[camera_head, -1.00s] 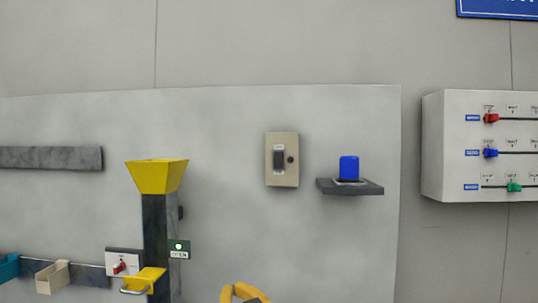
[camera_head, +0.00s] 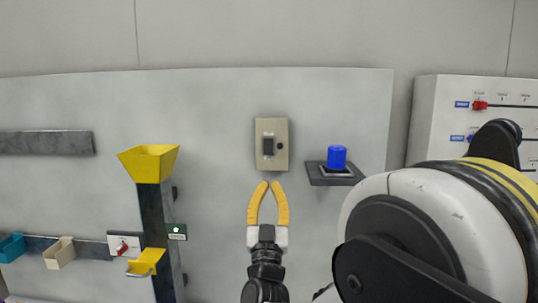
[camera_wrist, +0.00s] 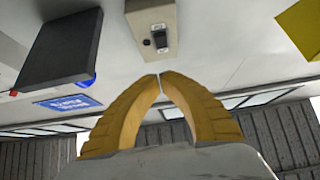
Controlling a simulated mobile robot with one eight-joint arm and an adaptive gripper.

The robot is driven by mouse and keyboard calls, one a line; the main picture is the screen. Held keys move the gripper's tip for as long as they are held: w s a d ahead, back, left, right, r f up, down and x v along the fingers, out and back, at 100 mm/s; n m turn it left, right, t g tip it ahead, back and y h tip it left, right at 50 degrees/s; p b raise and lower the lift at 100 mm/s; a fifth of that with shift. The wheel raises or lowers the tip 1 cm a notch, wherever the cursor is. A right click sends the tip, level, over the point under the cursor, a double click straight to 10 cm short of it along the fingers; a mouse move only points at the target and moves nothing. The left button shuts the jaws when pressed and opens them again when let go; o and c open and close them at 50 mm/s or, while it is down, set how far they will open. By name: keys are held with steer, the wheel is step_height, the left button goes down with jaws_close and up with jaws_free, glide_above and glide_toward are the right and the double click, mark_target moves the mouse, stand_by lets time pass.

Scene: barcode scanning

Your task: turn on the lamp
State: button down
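A beige wall plate with a dark rocker switch (camera_head: 268,146) and a small round knob is on the grey panel, near the middle of the head view. The switch also shows at the top of the wrist view (camera_wrist: 160,38), which is upside down. A blue cylinder (camera_head: 337,157), perhaps the lamp, stands on a dark shelf right of the plate; I see no clear glow. My gripper (camera_head: 269,184) has yellow fingers pointing up, just below the plate in the head view. Contact with the plate does not show.
The dark shelf (camera_head: 318,178) juts out right of the switch. A yellow funnel (camera_head: 149,164) on a dark post is to the left. A white slider box (camera_head: 430,112) is at the right, partly hidden by my arm. Small bins hang at lower left.

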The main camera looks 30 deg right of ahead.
mark_target(271, 144)
steer(key=p+x, duration=0.1)
steer(key=x, duration=0.3)
steer(key=f+p+x, duration=0.1)
steer(key=x, duration=0.3)
steer(key=w+p+x, duration=0.1)
steer(key=p+x, duration=0.1)
steer(key=x, duration=0.2)
steer(key=shift+w+d+f, duration=0.25)
steer(key=shift+d, duration=0.15)
steer(key=shift+w+d+f, duration=0.1)
steer(key=shift+w+d, duration=0.15)
steer(key=shift+w, duration=0.1)
